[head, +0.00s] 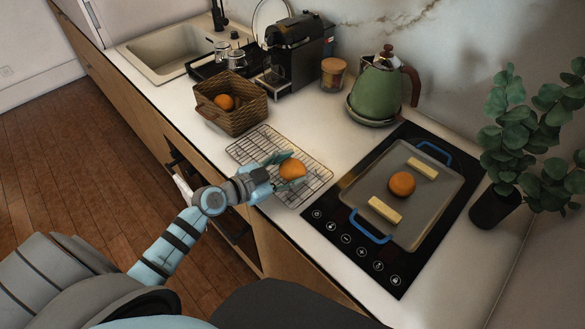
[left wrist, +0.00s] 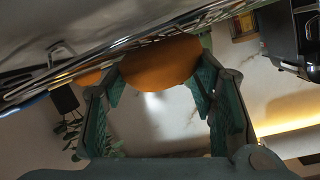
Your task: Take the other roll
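An orange-brown roll (head: 292,170) is between the fingers of my left gripper (head: 283,171), over the wire cooling rack (head: 312,153). In the left wrist view, the roll (left wrist: 160,62) fills the space between the two fingers (left wrist: 160,85), which appear to touch it on both sides. How far it is from the rack is hard to tell. A second roll (head: 224,102) lies in the wicker basket (head: 240,121) behind the rack. A third roll (head: 402,184) sits on the grey tray (head: 411,220), between two pale yellow sticks. My right gripper is not in view.
The tray, with blue handles, lies on the black cooktop (head: 340,205) to the right. A green kettle (head: 381,90), a lidded jar (head: 334,74) and a coffee machine (head: 299,50) stand behind. A potted plant (head: 497,204) is at far right. Counter between rack and kettle is clear.

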